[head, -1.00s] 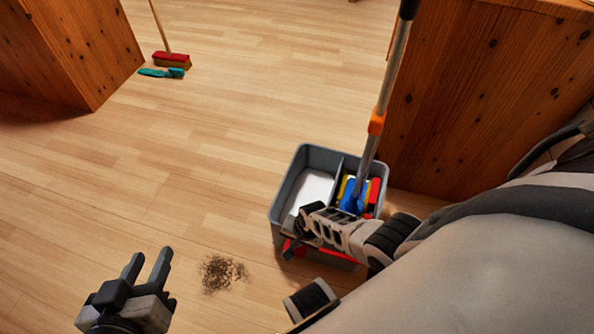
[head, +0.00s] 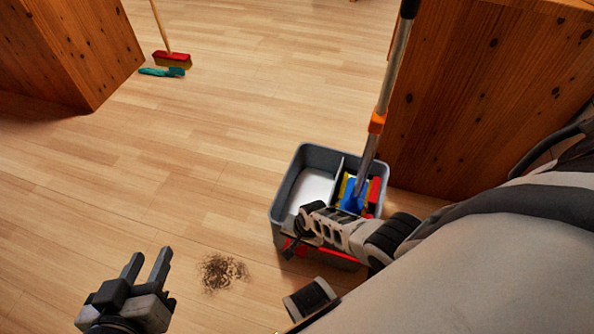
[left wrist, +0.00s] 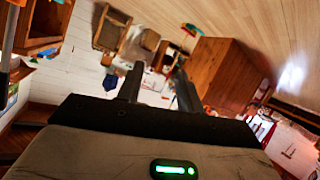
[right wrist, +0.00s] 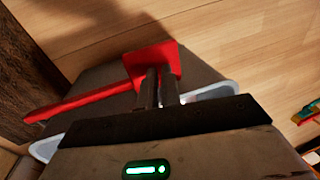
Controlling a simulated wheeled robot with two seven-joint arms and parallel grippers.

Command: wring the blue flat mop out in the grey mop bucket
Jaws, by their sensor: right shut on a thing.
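The grey mop bucket (head: 281,202) stands on the floor right of centre in the head view, with two compartments. The blue flat mop (head: 352,196) has its head down in the right compartment, among yellow and red wringer parts. Its pole rises steeply, with an orange collar and black grip. My right gripper (head: 293,243) is at the bucket's near side. In the right wrist view its fingers (right wrist: 159,82) are shut on the red wringer lever (right wrist: 95,103), near its square end plate. My left gripper (head: 147,264) is open and empty above the floor at lower left.
A patch of dark dirt (head: 222,271) lies on the floor between my left gripper and the bucket. A wooden cabinet (head: 480,100) stands close behind the bucket. The middle floor is clear.

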